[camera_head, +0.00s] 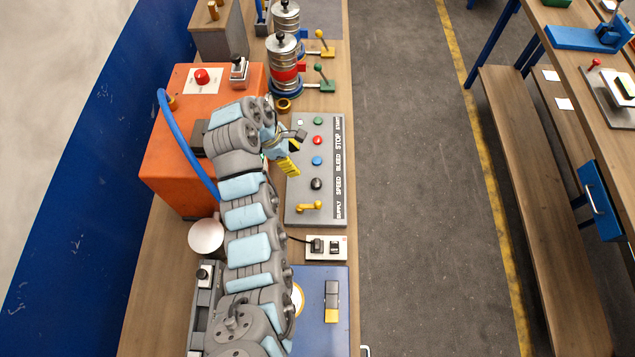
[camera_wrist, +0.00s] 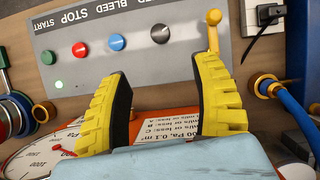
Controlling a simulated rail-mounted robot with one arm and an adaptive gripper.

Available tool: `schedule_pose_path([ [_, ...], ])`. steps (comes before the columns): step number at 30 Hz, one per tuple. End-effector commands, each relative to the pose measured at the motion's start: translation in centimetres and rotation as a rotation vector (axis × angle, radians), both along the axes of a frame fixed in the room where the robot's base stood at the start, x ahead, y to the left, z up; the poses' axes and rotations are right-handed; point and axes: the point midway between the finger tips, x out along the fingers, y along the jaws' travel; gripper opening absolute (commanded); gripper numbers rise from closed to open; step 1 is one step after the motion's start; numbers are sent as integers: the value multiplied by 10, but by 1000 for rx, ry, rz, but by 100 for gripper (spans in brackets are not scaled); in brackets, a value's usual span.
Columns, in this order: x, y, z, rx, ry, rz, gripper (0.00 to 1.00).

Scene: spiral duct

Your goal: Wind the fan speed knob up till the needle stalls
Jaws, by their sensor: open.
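The black fan speed knob (camera_head: 316,184) sits on the grey control panel (camera_head: 298,215) beside the SPEED label. In the wrist view the knob (camera_wrist: 160,33) shows beyond the fingertips, between their lines. My gripper (camera_head: 292,152) is over the panel's left edge, apart from the knob. Its two yellow-padded fingers (camera_wrist: 158,78) are spread wide with nothing between them. A round white dial (camera_wrist: 40,150) with a red needle (camera_wrist: 62,150) shows at the lower left of the wrist view, partly cut off by the frame and the gripper. The dial is hidden in the head view.
The panel also holds a blue button (camera_head: 317,160), a red button (camera_head: 317,140), a green button (camera_head: 318,120) and a yellow supply lever (camera_head: 309,207). An orange box (camera_head: 165,150) with a blue hose (camera_head: 188,145) stands left. A socket (camera_head: 326,247) lies below the panel.

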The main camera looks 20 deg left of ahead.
Motion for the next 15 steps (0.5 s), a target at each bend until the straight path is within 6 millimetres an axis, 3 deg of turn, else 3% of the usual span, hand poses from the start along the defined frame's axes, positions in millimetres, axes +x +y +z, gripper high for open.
schedule_pose_path([
  [15,10,-21,-55,0,0,-1,64],
])
